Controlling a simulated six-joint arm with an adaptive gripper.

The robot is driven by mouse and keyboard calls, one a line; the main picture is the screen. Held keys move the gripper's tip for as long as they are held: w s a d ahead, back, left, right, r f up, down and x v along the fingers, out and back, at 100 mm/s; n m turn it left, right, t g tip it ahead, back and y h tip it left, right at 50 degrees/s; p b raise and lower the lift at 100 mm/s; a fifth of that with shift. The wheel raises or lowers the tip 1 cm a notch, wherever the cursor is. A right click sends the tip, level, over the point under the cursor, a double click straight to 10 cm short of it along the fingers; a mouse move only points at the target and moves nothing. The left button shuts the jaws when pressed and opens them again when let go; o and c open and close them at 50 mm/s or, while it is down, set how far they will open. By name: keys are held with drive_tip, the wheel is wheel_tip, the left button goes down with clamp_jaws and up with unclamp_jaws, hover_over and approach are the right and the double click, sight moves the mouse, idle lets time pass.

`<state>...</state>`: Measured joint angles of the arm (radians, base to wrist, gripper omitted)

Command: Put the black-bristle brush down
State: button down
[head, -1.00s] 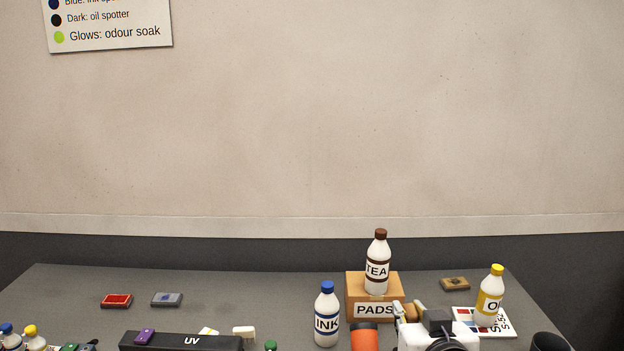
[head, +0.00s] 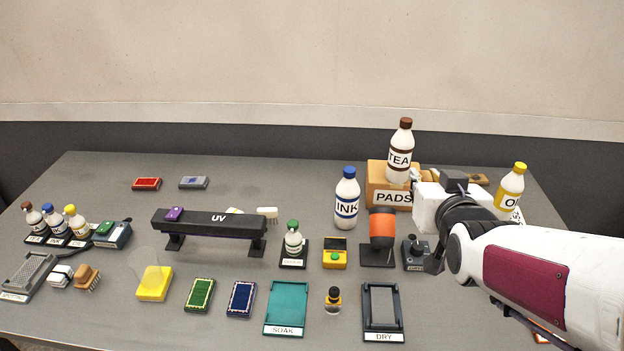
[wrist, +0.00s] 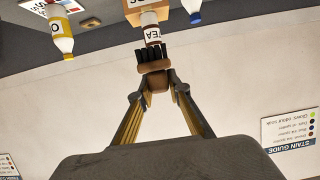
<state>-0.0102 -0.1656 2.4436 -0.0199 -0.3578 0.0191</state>
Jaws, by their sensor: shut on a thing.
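In the wrist view the black-bristle brush (wrist: 155,66) has a brown wooden body and dark bristles pointing away from my gripper. My gripper (wrist: 157,86) is shut on its wooden body, one finger on each side. In the head view my gripper (head: 418,188) is at the right, by the cardboard PADS box (head: 393,197), and mostly hides the brush. In the wrist view the brush overlaps the TEA bottle (wrist: 152,33); I cannot tell how far apart they are.
The TEA bottle stands on the PADS box. The INK bottle (head: 347,200) is left of it, a yellow-capped bottle (head: 510,186) right. An orange cylinder on a stand (head: 382,228), SOAK tray (head: 286,303) and DRY tray (head: 382,308) are nearer. The back-left table has free room.

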drive_tip(key=w+a+r+n+y, duration=0.1)
drive_tip(key=w+a, duration=0.4)
drive_tip(key=w, duration=0.4)
drive_tip(key=w+a+r+n+y, duration=0.1)
drive_tip(key=w+a, duration=0.4)
drive_tip(key=w, duration=0.4)
drive_tip(key=w+a+f+y, duration=0.1)
drive_tip(key=w+a+f, duration=0.1)
drive_tip(key=a+f, duration=0.2)
drive_tip(key=w+a+f+n+y, duration=0.1)
drive_tip(key=w+a+f, duration=0.1)
drive_tip(key=a+f, duration=0.3)
drive_tip(key=w+a+f+n+g+y, duration=0.1)
drive_tip(key=w+a+f, duration=0.2)
drive_tip(key=a+f, duration=0.2)
wheel_tip(320, 180, down, 3)
drive_tip(key=shift+a+f, duration=0.1)
drive_tip(key=shift+a, duration=0.1)
drive_tip(key=shift+w, duration=0.1)
wheel_tip(320, 180, down, 6)
drive_tip(key=shift+f, duration=0.2)
drive_tip(key=shift+f, duration=1.75)
